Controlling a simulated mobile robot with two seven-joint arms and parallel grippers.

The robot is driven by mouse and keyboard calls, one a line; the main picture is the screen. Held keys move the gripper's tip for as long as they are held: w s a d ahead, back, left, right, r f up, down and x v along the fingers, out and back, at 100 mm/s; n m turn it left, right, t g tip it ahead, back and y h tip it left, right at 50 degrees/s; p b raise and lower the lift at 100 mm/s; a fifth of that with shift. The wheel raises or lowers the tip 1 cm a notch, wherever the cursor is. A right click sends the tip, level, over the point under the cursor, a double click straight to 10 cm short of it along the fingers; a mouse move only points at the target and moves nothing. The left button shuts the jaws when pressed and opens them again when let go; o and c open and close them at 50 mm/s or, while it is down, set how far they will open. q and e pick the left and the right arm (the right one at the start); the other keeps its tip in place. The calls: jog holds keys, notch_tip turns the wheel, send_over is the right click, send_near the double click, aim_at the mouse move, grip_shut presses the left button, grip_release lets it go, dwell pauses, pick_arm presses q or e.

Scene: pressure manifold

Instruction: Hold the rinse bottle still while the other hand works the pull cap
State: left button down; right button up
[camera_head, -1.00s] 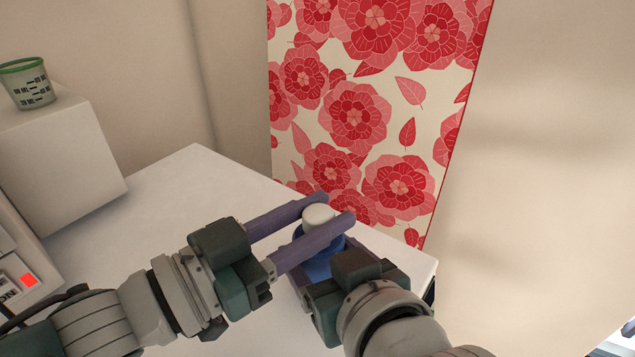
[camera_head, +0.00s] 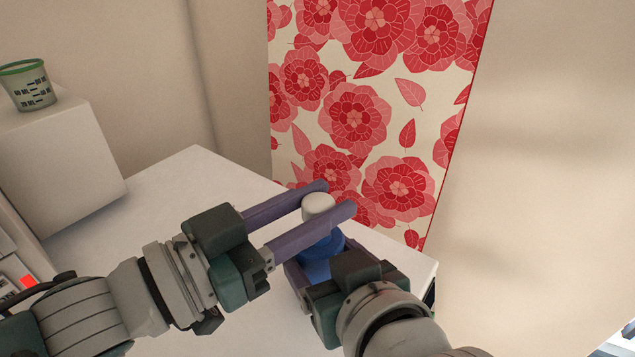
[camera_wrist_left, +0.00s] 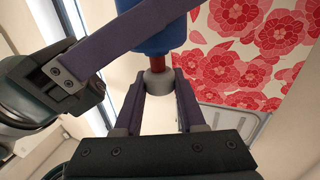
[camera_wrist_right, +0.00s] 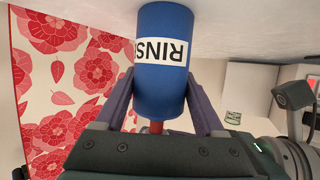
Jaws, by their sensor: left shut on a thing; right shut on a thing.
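The blue rinse bottle (camera_head: 322,258) stands upright, partly hidden by my grippers in the head view. Its label reads "RINS" in the right wrist view (camera_wrist_right: 165,52). My right gripper (camera_wrist_right: 162,82) is shut around the bottle's body. The pale pull cap (camera_head: 318,204) is between the fingers of my left gripper (camera_head: 334,198), which is shut on it. In the left wrist view, the cap (camera_wrist_left: 158,82) is at the end of a red neck (camera_wrist_left: 160,62) joined to the blue bottle (camera_wrist_left: 155,35). A right gripper finger crosses the bottle there.
The bottle is near the far right corner of a white table (camera_head: 190,185). A white block (camera_head: 55,165) at the left carries a green-rimmed cup (camera_head: 28,86). A red floral panel (camera_head: 355,120) stands behind. The table's left-middle is clear.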

pick_arm(q)
jog(key=shift+r, duration=0.2)
pick_arm(e)
jog(key=shift+d+f, duration=0.1)
pick_arm(q)
jog(key=shift+c, duration=2.2)
grip_release()
jog(key=v, duration=1.2)
jog(key=shift+w, duration=0.1)
pick_arm(e)
jog(key=o, duration=1.5)
